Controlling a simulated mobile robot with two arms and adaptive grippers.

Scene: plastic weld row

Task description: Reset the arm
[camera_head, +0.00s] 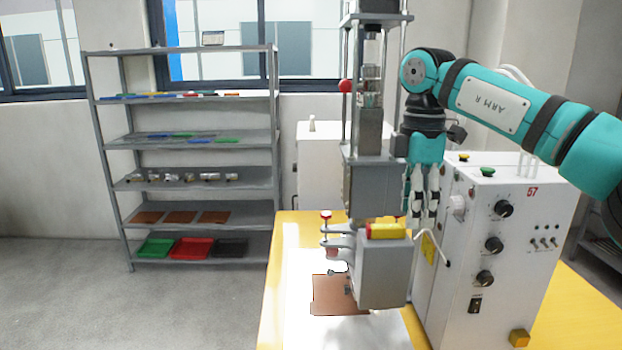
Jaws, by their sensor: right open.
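My right arm (525,108), teal with black bands, reaches in from the right. My right gripper (421,205) points down and is open and empty. It hangs between the grey press column and the white control box (505,250), close to both; I cannot tell whether it touches either. The welding press (375,190) stands on the yellow table (287,240). A brown plate (330,295) lies under the press head on a white surface. My left gripper is not in view.
A grey metal shelf (205,185) at the left holds small coloured parts, brown plates and green, red and black trays (193,248). A second white cabinet (320,165) stands behind the press. The floor at the left is clear.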

